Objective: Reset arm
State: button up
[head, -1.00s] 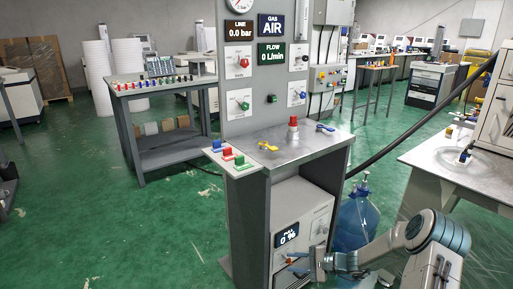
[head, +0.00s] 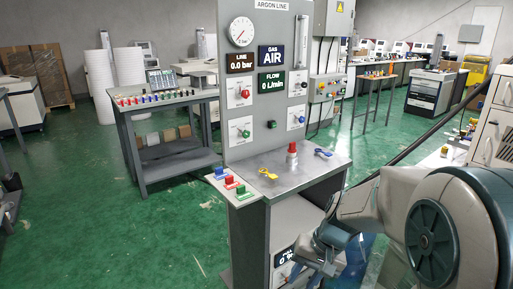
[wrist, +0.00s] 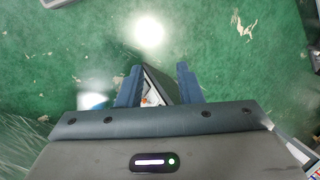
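My arm (head: 400,210) is large at the lower right of the head view, bent in front of the console's lower right side. The fingertips are hard to make out there.
The argon console (head: 268,130) stands at the centre, with a red knob (head: 292,150), yellow and blue keys and several coloured tags on its shelf. A grey table (head: 170,150) stands left, a white cabinet (head: 492,135) right. Green floor (head: 90,220) is open at left.

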jog(key=s+d+r+n+t+h+p, duration=0.1)
jog(key=s+d+r+h+p, duration=0.1)
jog(key=s+r, duration=0.3)
jog(key=s+d+r+n+t+h+p, duration=0.1)
jog(key=s+d+r+h+p, duration=0.1)
jog(key=s+r, duration=0.4)
jog(key=shift+s+r+t+p, duration=0.25)
jog(key=shift+r+t+p, duration=0.2)
jog(key=shift+p, duration=0.1)
